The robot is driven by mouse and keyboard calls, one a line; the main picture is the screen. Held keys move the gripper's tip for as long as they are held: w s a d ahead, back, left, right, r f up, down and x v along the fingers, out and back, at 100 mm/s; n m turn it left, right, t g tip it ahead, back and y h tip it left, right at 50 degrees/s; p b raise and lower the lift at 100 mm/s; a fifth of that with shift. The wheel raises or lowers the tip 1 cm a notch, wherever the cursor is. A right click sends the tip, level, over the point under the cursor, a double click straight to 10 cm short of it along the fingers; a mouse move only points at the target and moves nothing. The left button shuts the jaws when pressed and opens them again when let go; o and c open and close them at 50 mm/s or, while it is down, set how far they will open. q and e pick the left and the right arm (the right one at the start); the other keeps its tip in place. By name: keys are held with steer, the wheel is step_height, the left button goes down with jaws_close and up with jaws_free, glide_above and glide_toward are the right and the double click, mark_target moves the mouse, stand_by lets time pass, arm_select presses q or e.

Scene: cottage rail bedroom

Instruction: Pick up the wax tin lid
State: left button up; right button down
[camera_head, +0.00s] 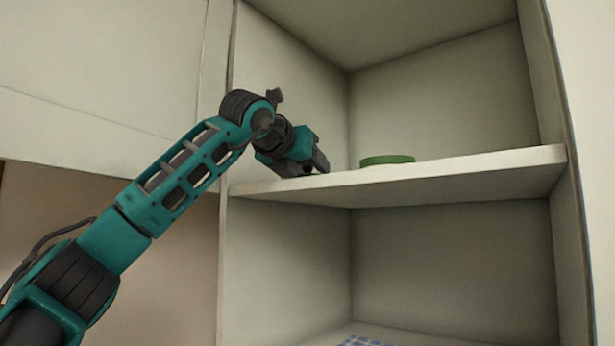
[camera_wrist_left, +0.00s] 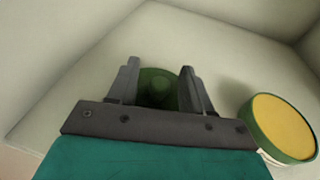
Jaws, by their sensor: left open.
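The wax tin lid (camera_wrist_left: 158,88) is a dark green round piece that shows between my left gripper's fingers in the left wrist view. My left gripper (camera_wrist_left: 160,82) is open, with one dark finger on each side of the lid; I cannot tell whether either finger touches it. In the head view, the left gripper (camera_head: 318,164) is low over the left part of the shelf (camera_head: 460,172) and hides most of the lid. The open green wax tin (camera_head: 387,160) sits to the right on the same shelf; its yellow wax (camera_wrist_left: 280,127) shows in the wrist view.
The shelf is inside a pale cabinet, with a side wall (camera_head: 290,90) close behind the gripper and a back wall (camera_head: 450,95). The shelf right of the tin is clear. A blue checked item (camera_head: 360,341) lies in the compartment below.

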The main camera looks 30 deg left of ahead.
arm_select(q)
jaws_close()
steer(key=shift+r, duration=0.15)
stand_by(0.4)
